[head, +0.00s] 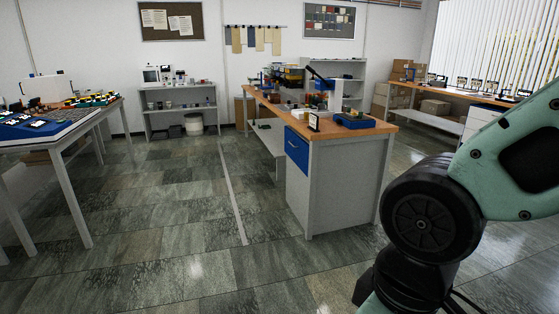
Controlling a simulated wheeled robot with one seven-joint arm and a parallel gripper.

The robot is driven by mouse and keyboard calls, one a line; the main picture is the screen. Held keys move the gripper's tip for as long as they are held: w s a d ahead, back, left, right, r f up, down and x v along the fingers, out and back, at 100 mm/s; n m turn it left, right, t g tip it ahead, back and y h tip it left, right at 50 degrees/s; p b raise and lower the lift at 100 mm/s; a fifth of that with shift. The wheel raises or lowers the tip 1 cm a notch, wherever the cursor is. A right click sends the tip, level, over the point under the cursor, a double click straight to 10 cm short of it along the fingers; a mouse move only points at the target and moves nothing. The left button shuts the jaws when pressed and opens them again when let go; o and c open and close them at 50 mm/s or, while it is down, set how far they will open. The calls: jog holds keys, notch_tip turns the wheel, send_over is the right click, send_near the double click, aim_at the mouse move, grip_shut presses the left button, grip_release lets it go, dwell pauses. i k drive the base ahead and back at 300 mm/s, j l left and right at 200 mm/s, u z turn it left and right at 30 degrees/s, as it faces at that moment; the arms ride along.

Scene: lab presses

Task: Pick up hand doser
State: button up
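I cannot make out a hand doser for certain in the head view. Many small items stand on the tables and are too small to tell apart at this distance. A wooden-topped workbench (375,129) with a blue drawer stands ahead of me, slightly right of centre. On it are a blue item (354,120), a white upright device (335,96) and several small boxes. My arm fills the right side of the view, but my gripper is not in view.
A table (70,133) with blue and green items stands at the left. A grey shelf unit (178,109) is against the back wall. A long bench (450,97) runs under the window at right. The tiled floor (170,215) between the left table and the workbench is clear.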

aim_at(306, 111)
jog(key=i+l+z, duration=0.35)
jog(key=i, duration=0.4)
jog(key=i+z, duration=0.3)
jog(key=i, duration=0.5)
jog(key=i+l+u, duration=0.1)
jog(key=i+u, duration=0.25)
jog(key=i, duration=0.2)
jog(key=i+l+u, duration=0.25)
jog(key=i+u, duration=0.15)
jog(key=i, duration=0.15)
jog(key=i+l+u, duration=0.35)
jog(key=i, duration=0.2)
jog(key=i+l+u, duration=0.25)
jog(key=i, duration=0.25)
jog(key=i+l+u, duration=0.25)
jog(key=i+l, duration=0.25)
